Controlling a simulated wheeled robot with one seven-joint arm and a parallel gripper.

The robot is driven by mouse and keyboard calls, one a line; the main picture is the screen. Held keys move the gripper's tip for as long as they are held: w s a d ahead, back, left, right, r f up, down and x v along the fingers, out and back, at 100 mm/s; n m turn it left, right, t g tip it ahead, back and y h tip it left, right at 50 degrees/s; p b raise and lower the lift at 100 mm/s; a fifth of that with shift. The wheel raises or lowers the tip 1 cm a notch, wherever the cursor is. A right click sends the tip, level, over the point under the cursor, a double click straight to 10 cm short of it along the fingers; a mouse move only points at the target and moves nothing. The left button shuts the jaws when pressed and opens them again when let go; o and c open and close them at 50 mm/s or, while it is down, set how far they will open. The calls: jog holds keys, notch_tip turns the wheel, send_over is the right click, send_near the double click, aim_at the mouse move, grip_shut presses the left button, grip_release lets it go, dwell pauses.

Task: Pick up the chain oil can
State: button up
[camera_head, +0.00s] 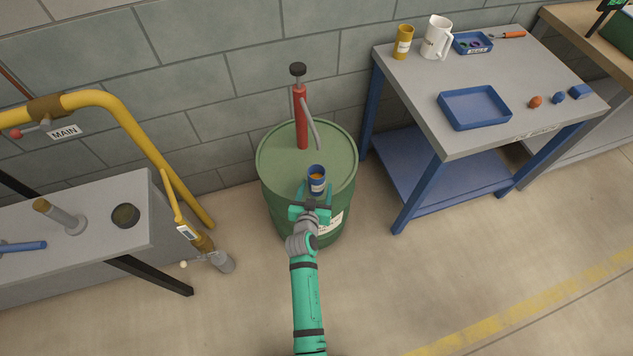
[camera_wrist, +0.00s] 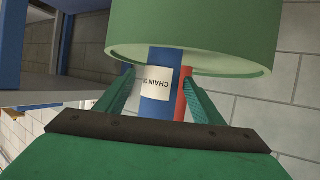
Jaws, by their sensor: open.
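My gripper (camera_head: 316,191) is open, with teal fingers on either side of the can.
A red hand pump (camera_head: 302,118) with a grey spout rises from the drum just behind the can. A grey-topped table (camera_head: 425,110) with blue legs stands at the right. A yellow pipe (camera_head: 140,125) and a grey bench (camera_head: 85,250) are at the left.

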aim_at(318, 176)
jog(key=shift+x, duration=3.8)
jog(key=shift+a+f, duration=0.1)
jog(key=shift+a, duration=0.05)
jog(key=c, duration=1.4)
